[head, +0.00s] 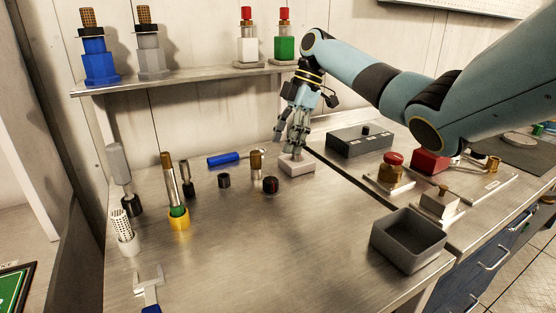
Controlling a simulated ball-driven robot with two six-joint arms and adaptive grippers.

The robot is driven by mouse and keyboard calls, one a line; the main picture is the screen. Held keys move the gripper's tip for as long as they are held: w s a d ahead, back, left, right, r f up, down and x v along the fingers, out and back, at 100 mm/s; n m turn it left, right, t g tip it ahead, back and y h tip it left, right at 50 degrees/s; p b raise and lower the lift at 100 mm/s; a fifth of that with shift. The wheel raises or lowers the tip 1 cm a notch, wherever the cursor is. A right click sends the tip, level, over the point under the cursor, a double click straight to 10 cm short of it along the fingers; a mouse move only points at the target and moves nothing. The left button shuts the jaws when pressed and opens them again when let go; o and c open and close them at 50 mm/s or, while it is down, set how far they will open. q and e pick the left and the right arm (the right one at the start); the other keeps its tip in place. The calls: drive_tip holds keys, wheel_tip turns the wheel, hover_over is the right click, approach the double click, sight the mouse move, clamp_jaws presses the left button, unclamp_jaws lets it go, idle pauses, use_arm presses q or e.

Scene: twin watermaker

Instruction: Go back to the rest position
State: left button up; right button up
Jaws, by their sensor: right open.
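My right gripper (289,146) is in the middle of the head view, its arm coming in from the right. It points down with its fingers open, just over a small pale block (297,168) on the steel bench (240,250). I cannot tell whether a fingertip touches the block. Nothing shows between the fingers. My left gripper is out of view.
A shelf (190,80) behind carries blue, grey, white and green bottles. A grey bin (408,240), a red-topped brass part (391,170) and a dark box (360,142) stand right. The front middle is clear.

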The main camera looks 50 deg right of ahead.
drive_tip(key=shift+v, duration=0.95)
